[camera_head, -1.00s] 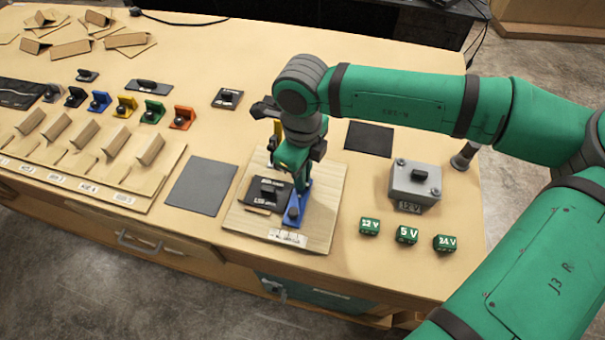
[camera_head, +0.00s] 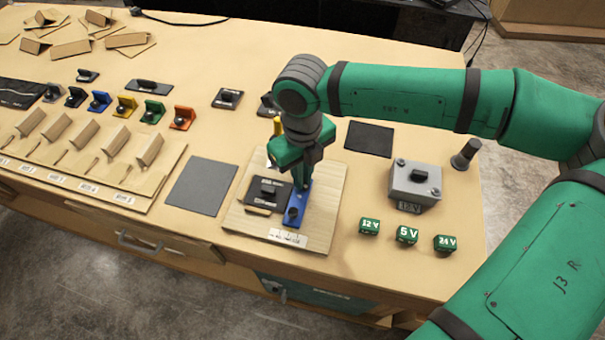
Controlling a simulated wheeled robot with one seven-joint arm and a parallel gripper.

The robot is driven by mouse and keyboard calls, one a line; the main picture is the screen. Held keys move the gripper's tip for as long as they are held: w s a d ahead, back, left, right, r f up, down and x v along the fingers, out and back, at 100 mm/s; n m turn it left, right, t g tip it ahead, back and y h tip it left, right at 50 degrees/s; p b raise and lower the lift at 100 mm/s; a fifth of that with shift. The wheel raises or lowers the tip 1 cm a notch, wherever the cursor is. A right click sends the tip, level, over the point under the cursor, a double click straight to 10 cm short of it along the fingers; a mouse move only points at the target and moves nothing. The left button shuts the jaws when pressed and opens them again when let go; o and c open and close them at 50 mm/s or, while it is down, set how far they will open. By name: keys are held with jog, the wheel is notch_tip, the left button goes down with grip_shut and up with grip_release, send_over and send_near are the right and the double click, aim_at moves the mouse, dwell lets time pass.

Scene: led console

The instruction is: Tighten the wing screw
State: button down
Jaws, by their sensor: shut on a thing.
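My gripper (camera_head: 303,183) points straight down over the wooden board (camera_head: 240,218). Its fingers are shut at the upper part of the blue bracket (camera_head: 298,211), on what seems to be the wing screw, which the fingers hide. The blue bracket stands at the right side of a black module (camera_head: 268,192) with a dark knob on top. A dark round part shows at the bracket's near end. A small yellow part (camera_head: 277,126) shows behind my gripper.
Green blocks marked 12 V (camera_head: 369,226), 5 V (camera_head: 406,234) and 24 V (camera_head: 445,243) and a grey power box (camera_head: 414,186) stand to the right. A dark grey mat (camera_head: 201,186) lies left of the board. Several coloured brackets (camera_head: 125,106) stand further left.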

jog(key=shift+w+r, duration=0.1)
jog(key=c, duration=1.8)
grip_release()
notch_tip(320, 180, up, 11)
jog(key=shift+f, duration=0.1)
jog(key=shift+f, duration=0.1)
